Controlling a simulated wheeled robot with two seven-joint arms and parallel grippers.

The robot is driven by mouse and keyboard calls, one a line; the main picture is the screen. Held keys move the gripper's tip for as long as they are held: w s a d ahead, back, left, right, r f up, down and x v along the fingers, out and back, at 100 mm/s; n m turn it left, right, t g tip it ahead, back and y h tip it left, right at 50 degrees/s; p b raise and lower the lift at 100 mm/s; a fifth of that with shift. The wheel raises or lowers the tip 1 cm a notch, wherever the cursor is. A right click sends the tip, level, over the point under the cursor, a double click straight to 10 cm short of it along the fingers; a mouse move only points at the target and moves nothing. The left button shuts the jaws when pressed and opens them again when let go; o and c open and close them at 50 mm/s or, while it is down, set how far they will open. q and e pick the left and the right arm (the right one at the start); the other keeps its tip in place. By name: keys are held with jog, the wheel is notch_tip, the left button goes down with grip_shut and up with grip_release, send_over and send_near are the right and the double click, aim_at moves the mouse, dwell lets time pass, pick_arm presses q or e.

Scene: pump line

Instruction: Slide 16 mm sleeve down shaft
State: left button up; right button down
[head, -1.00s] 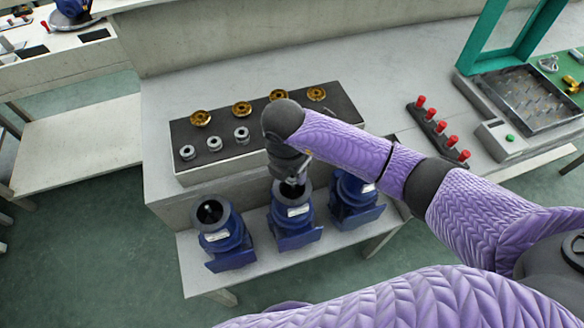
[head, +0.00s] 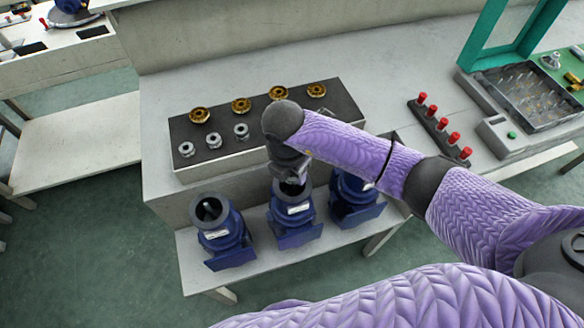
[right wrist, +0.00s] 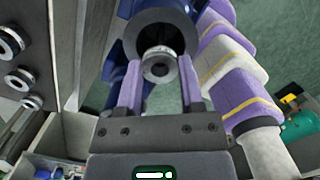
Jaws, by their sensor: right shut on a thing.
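My right gripper (head: 291,180) points down at the open top of the middle blue pump (head: 294,213). In the right wrist view, its two purple-padded fingers (right wrist: 159,82) are shut on a silver ring-shaped sleeve (right wrist: 160,68). In the head view the gripper hides the sleeve. My left gripper is not in view.
A blue pump (head: 222,232) stands to the left and another (head: 354,198) to the right, partly behind my arm. A dark-topped tray (head: 262,125) behind holds several brass impellers and grey sleeves. A rack with red knobs (head: 440,131) stands at right.

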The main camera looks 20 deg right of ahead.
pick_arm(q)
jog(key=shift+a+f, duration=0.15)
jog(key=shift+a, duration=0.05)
pick_arm(e)
jog(key=shift+f, duration=0.25)
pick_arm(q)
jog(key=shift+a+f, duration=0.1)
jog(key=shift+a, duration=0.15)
pick_arm(e)
jog(key=shift+f, duration=0.15)
jog(key=shift+c, duration=1.8)
grip_release()
jog(key=shift+o, duration=1.1)
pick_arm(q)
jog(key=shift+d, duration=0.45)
pick_arm(e)
jog(key=r, duration=0.3)
jog(key=r+p, duration=0.1)
jog(key=r, duration=0.2)
jog(key=a+r+p, duration=0.1)
jog(key=r, duration=0.2)
jog(key=shift+s, duration=0.3)
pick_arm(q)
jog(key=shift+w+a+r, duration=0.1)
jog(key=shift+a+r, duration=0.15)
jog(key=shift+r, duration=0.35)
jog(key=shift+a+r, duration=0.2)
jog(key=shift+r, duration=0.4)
pick_arm(e)
jog(key=shift+r, duration=0.4)
